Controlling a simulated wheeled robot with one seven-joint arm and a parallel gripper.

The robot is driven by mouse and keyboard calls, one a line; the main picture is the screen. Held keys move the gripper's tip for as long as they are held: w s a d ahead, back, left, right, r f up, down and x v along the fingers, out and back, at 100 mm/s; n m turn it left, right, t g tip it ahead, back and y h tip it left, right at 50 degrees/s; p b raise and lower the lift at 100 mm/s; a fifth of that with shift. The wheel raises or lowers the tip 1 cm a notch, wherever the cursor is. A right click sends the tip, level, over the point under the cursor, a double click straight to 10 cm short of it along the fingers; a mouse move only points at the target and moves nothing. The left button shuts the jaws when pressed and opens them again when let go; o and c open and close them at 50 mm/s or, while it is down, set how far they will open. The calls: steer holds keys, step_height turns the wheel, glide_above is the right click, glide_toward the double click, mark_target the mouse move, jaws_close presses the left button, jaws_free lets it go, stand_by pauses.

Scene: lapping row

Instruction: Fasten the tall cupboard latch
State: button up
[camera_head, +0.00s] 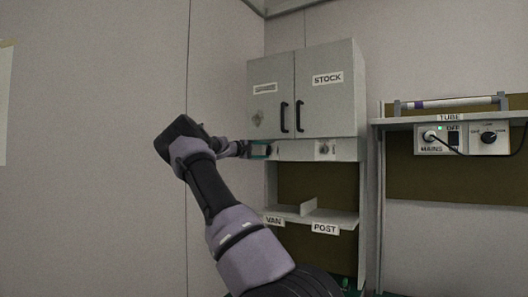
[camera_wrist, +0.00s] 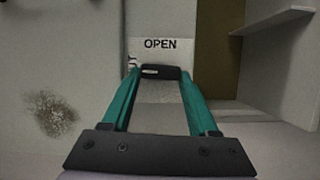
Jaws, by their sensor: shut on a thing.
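The grey two-door cupboard (camera_head: 312,95) hangs on the back wall, its doors closed in the head view. My gripper (camera_head: 262,150) is at the panel under its left door. In the wrist view my gripper's teal fingers (camera_wrist: 160,76) are shut on a small dark latch handle (camera_wrist: 159,71), one finger on each side. The handle lies crosswise between the fingertips. A white plate reading OPEN (camera_wrist: 160,44) shows just beyond it; further marks at the plate's left edge are too small to read. In the head view the gripper mostly hides the latch.
Two dark door handles (camera_head: 291,117) stand out above my gripper. A second knob (camera_head: 323,148) sits to the right on the same panel. A shelf labelled VAN and POST (camera_head: 298,214) lies below. A control box (camera_head: 462,138) is at the right.

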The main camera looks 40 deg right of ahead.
steer(key=shift+f+n, duration=0.1)
steer(key=shift+n, duration=0.3)
steer(key=o, duration=1.4)
steer(key=shift+a, duration=0.15)
steer(key=a, duration=1)
steer(key=shift+a, duration=0.3)
